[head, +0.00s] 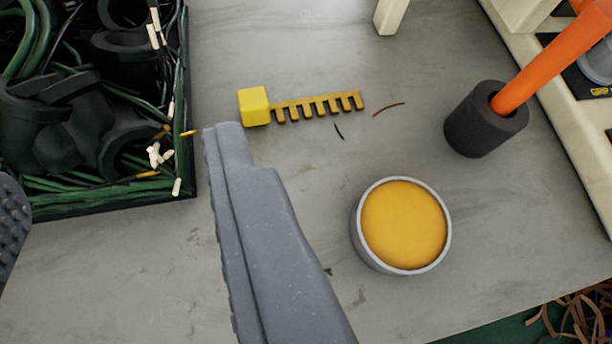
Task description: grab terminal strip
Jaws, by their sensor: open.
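The terminal strip (318,104) lies flat on the grey table in the upper middle of the head view. It is a brass-coloured comb with several teeth, and a yellow block (254,106) sits at its left end. My gripper (115,155) is open. One grey finger rises through the middle of the view, its tip just below and left of the yellow block. The other finger shows only partly at the left edge. The strip is not between the fingers, and I cannot tell the height of the fingers above the table.
A dark green tray (110,191) of black rubber parts and cables stands at upper left. A round cup (401,226) with orange-yellow filling is right of the finger. Small wire scraps lie near the strip.

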